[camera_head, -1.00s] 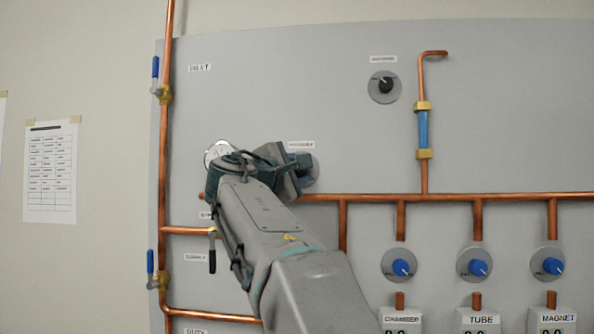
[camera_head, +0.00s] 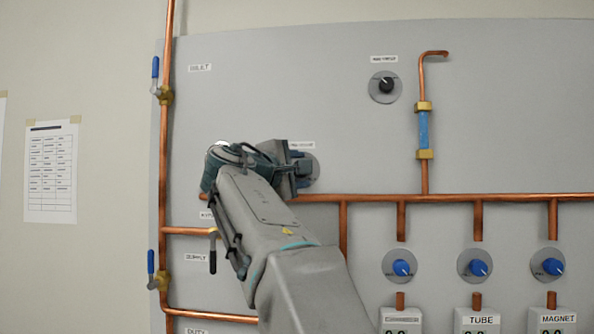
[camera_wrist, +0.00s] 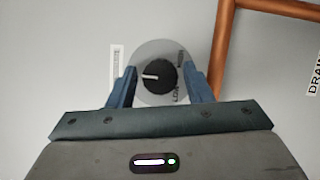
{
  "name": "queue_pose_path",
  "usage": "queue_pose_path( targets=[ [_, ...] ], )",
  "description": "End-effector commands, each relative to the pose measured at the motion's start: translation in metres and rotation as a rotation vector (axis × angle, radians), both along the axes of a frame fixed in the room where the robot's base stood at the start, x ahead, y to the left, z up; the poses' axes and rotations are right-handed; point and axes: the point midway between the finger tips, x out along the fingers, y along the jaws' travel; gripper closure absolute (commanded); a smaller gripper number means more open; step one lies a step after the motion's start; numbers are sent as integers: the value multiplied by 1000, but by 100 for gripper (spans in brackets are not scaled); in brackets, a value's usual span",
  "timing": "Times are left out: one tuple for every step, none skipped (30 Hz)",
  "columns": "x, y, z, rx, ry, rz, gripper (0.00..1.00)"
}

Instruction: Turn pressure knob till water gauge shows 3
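The pressure knob (camera_wrist: 158,77) is black with a white pointer line and sits on a round grey plate marked LOW. In the wrist view it lies between the two blue fingers of my gripper (camera_wrist: 160,72). The fingers stand open on either side, with a narrow gap seeming to show at each side.
A copper pipe (camera_head: 450,196) runs just below the knob; it also shows at the right of the wrist view (camera_wrist: 222,50). A second black knob (camera_head: 386,86) is higher up. Several blue knobs (camera_head: 402,268) are lower right. A black-handled valve (camera_head: 212,258) is below my wrist.

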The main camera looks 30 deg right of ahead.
Motion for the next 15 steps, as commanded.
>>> queue_pose_path(
  targets=[
    [0,0,0,0,0,0,43],
    [0,0,0,0,0,0,43],
    [0,0,0,0,0,0,43],
    [0,0,0,0,0,0,43],
    [0,0,0,0,0,0,43],
    [0,0,0,0,0,0,43],
    [0,0,0,0,0,0,43],
    [0,0,0,0,0,0,43],
    [0,0,0,0,0,0,43],
    [-1,1,0,-1,0,1,43],
    [-1,2,-1,-1,0,1,43],
    [-3,5,-1,0,-1,1,43],
    [-5,8,-2,0,-1,2,43],
    [-7,11,-3,1,-2,3,43],
    [-10,17,-4,0,-2,4,43]
  ],
)
